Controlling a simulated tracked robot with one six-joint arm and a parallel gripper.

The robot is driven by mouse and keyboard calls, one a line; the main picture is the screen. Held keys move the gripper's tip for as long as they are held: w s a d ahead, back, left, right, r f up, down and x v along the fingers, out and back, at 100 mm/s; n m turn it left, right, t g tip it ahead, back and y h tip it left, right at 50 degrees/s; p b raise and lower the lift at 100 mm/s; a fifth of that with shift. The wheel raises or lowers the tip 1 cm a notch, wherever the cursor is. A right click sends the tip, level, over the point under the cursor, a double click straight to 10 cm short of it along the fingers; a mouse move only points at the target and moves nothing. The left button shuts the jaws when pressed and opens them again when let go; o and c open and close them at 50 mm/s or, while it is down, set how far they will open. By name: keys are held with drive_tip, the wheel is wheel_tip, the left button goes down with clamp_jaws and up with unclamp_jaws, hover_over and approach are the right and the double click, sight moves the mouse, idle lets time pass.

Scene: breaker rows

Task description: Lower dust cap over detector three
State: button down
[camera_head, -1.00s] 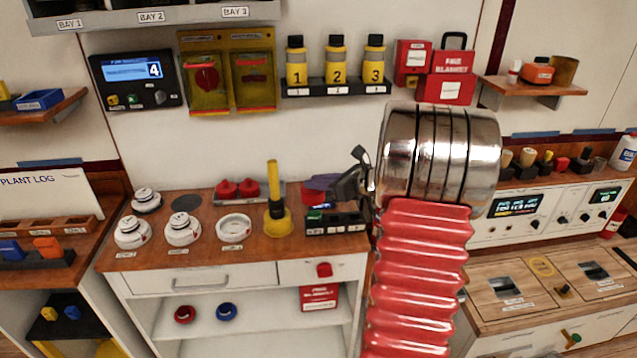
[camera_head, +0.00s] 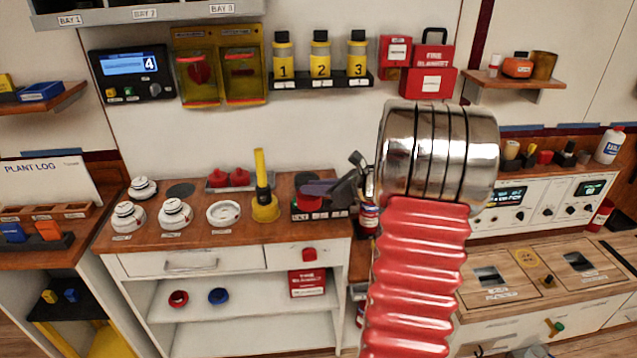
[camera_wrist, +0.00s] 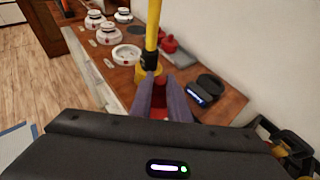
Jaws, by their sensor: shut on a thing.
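My gripper (camera_head: 310,191) is shut on a red dust cap (camera_head: 308,203), held above the right end of the wooden bench top. In the wrist view the cap (camera_wrist: 158,106) shows between the two purple-grey fingers, partly hidden. White domed detectors stand at the bench's left: one at the back (camera_head: 143,188), one front left (camera_head: 128,216) and one to its right (camera_head: 175,213). An open white ring-shaped unit (camera_head: 223,213) sits right of them, uncapped. Their labels are too small to read, so I cannot tell which is detector three. My gripper is well right of them all.
A yellow pole-like tool (camera_head: 263,190) stands on the bench between the white ring and my gripper. Two more red caps (camera_head: 240,177) sit in a grey tray (camera_head: 213,189) behind. A black device (camera_wrist: 210,85) is beside the held cap. A dark disc (camera_head: 180,190) lies at the back.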

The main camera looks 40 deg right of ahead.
drive_tip(key=a+f+n+g+y, duration=0.1)
drive_tip(key=a+f+n+y, duration=0.1)
drive_tip(key=a+f, duration=0.4)
drive_tip(key=a+f+n+g+y, duration=0.2)
drive_tip(key=a+f, duration=0.3)
drive_tip(key=a, duration=1.2)
drive_tip(key=a+f+n+g+y, duration=0.2)
drive_tip(key=a+f, duration=0.4)
drive_tip(key=a, duration=0.6)
drive_tip(key=shift+w+f+n+y, duration=0.15)
drive_tip(key=shift+f+n+y, duration=0.2)
drive_tip(key=shift+n+y, duration=0.65)
drive_tip(key=shift+a, duration=0.1)
